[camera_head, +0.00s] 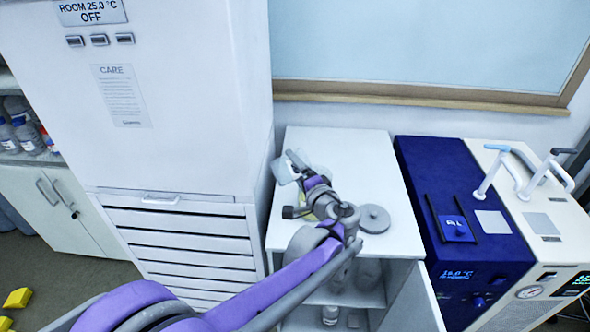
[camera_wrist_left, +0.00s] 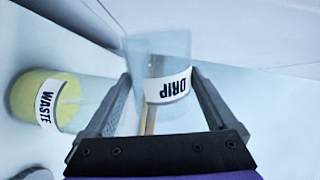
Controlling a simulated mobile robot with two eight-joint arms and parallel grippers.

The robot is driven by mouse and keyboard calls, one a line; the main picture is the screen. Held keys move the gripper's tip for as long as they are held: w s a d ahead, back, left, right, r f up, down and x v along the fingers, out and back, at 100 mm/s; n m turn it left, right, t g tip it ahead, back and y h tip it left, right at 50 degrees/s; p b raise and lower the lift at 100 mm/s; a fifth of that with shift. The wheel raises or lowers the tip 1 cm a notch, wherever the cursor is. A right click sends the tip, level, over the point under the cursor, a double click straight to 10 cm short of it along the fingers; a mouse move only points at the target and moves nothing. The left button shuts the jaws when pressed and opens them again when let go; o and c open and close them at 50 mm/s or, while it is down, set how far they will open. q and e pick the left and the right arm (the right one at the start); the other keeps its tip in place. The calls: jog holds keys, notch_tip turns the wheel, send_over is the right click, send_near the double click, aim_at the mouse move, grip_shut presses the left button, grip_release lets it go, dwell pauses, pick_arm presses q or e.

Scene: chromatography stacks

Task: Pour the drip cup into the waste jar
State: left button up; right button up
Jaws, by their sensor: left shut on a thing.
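My left gripper (camera_head: 297,163) is shut on the clear drip cup (camera_head: 283,171) above the white cabinet top. In the left wrist view the drip cup (camera_wrist_left: 160,62) sits between the two fingers, with its DRIP label upside down. The waste jar (camera_wrist_left: 62,100) stands beside it, with a WASTE label and yellow contents. The cup's axis lies roughly across the jar's, so the cup is strongly tilted. In the head view my arm hides most of the jar; a yellowish part (camera_head: 311,214) shows. I cannot tell whether liquid is in the cup. My right gripper is not in view.
A grey round disc (camera_head: 374,219) lies on the white cabinet top (camera_head: 375,165), right of my wrist. A tall white cabinet (camera_head: 190,100) stands close on the left. A blue instrument (camera_head: 430,165) and a cream one (camera_head: 545,220) stand on the right.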

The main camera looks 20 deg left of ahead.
pick_arm(q)
jog(key=shift+w+d+m, duration=0.1)
jog(key=shift+d+m, duration=0.05)
jog(key=shift+m, duration=0.35)
jog(key=shift+w+d+r+m, duration=0.1)
jog(key=shift+w+d+m, duration=0.05)
jog(key=shift+m, duration=0.35)
jog(key=shift+w+d+m, duration=0.15)
jog(key=shift+w+m, duration=0.05)
jog(key=shift+m, duration=0.3)
jog(key=shift+r, duration=0.1)
jog(key=shift+w+d+m+g+y, duration=0.2)
jog(key=shift+m+g+y, duration=0.1)
jog(key=shift+m, duration=0.2)
